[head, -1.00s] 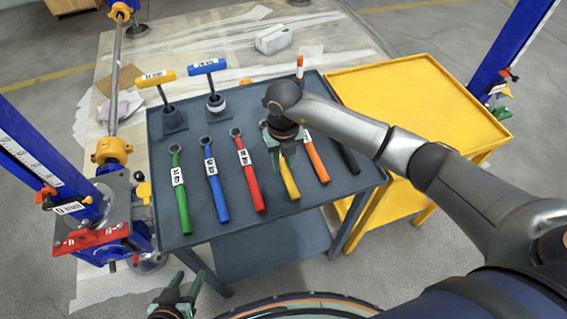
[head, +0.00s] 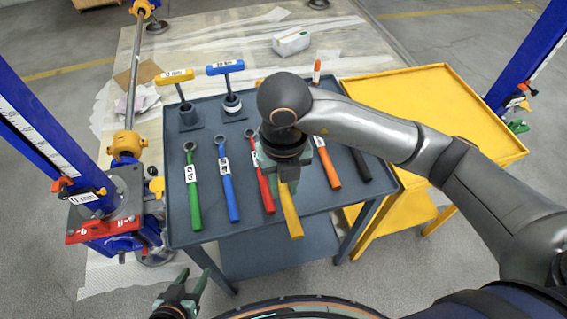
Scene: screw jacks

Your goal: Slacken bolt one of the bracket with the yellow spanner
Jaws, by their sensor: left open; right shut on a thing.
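The yellow spanner (head: 291,216) is at the middle of the grey table (head: 235,250), its lower handle showing below my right gripper. My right gripper (head: 290,186) is shut on the yellow spanner from above; my wrist hides the spanner's head, and I cannot tell whether it is clear of the table. My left gripper (head: 190,288) is open and empty, low at the bottom of the picture, in front of the table. The bracket may be the red plate (head: 88,232) at the foot of the blue post on the left; bolt one is too small to make out.
Green (head: 194,200), blue (head: 229,195), red (head: 265,190), orange (head: 328,165) and black (head: 361,164) spanners lie on the table. Yellow-handled (head: 174,77) and blue-handled (head: 225,68) T-keys stand at the back. A yellow table (head: 420,110) adjoins on the right.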

